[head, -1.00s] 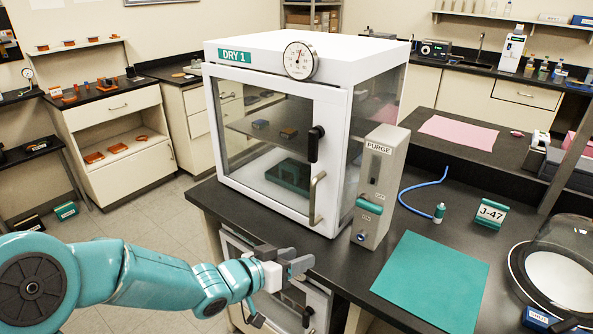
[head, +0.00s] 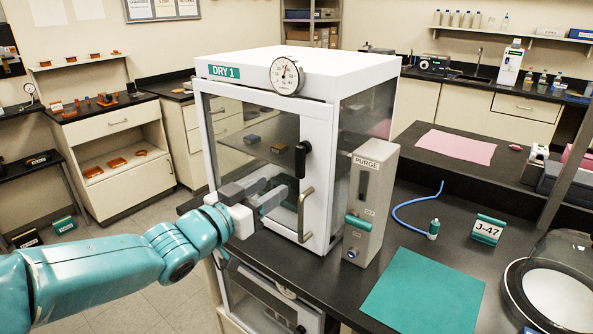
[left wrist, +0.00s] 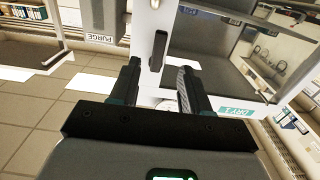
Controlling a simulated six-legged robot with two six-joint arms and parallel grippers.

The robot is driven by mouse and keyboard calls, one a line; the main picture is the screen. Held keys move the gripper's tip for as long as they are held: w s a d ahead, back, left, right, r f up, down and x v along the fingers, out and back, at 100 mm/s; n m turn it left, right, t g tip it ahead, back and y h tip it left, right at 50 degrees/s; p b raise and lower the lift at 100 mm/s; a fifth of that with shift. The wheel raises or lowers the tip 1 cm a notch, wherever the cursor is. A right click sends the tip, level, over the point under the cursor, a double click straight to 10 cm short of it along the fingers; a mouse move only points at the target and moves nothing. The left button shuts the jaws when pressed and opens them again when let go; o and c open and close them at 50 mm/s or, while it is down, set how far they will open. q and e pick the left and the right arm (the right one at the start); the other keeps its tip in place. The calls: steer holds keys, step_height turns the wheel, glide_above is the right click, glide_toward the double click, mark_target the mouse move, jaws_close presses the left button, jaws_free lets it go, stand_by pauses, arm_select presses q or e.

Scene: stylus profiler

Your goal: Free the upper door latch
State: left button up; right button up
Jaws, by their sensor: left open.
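The upper door latch (head: 302,158) is a black lever on the right side of the white frame of the DRY 1 cabinet door (head: 318,130). It stands roughly upright, and the door looks closed. My left gripper (head: 273,187) is open and empty in front of the door glass, left of the latch and a little lower, apart from it. In the left wrist view the gripper's two dark fingers (left wrist: 158,78) point toward the door, with a dark upright part that looks like the latch (left wrist: 158,48) between and beyond them. My right gripper is not seen.
A metal door handle (head: 305,215) sits just below the latch. The grey PURGE box (head: 370,200) stands close to the right of the door. A round gauge (head: 286,75) is at the cabinet's top front edge. A teal mat (head: 425,290) lies on the dark bench.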

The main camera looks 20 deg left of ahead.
mark_target(298, 170)
arm_select(q)
steer(key=p+x, duration=0.1)
steer(key=x, duration=0.8)
steer(key=shift+w, duration=0.15)
jaws_close()
